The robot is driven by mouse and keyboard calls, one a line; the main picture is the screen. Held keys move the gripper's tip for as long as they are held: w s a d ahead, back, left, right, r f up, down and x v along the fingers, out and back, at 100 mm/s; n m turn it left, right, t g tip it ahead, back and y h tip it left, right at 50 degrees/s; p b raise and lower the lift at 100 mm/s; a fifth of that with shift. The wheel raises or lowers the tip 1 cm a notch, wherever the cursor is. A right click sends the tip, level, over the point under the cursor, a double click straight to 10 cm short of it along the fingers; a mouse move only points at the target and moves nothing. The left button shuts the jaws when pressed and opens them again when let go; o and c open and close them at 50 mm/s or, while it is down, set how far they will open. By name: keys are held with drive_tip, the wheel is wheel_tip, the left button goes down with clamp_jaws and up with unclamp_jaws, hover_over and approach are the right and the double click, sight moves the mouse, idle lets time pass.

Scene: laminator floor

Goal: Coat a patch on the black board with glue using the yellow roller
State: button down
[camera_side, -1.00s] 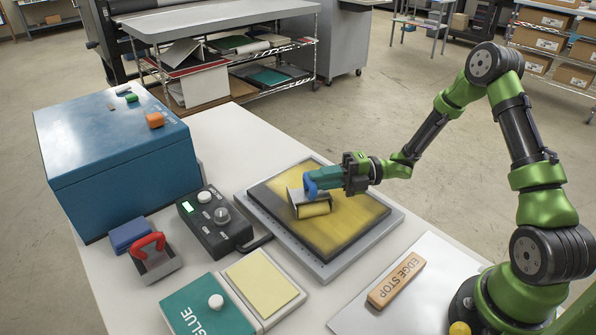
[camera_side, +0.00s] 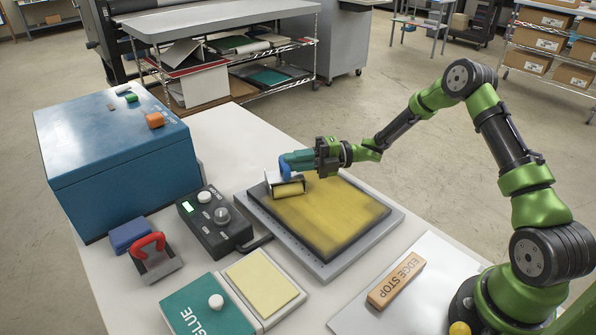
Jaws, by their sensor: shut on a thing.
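The black board (camera_side: 275,222) lies in a grey tray-like plate (camera_side: 400,222) on the white table. A wide yellow glue patch (camera_side: 335,208) covers most of its top, with dark, uneven edges. The yellow roller (camera_side: 290,189) has a metal frame and a blue handle (camera_side: 284,166). It is at the back left part of the board, and seems to touch it. My gripper (camera_side: 299,162) is shut on the roller's handle from the right, and its fingers hide part of the handle.
A black control box (camera_side: 215,225) and a red-handled tool (camera_side: 153,255) stand left of the board. In front are a green GLUE lid (camera_side: 208,311), a yellow glue tray (camera_side: 262,284) and an EDGE STOP block (camera_side: 396,280). A blue case (camera_side: 115,150) stands at back left.

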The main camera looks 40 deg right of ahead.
sight(276, 173)
drive_tip(key=shift+w, duration=1.6)
drive_tip(key=shift+w+a, duration=0.15)
drive_tip(key=shift+a, duration=1.65)
drive_tip(key=shift+s, duration=13)
wheel_tip(276, 173, up, 8)
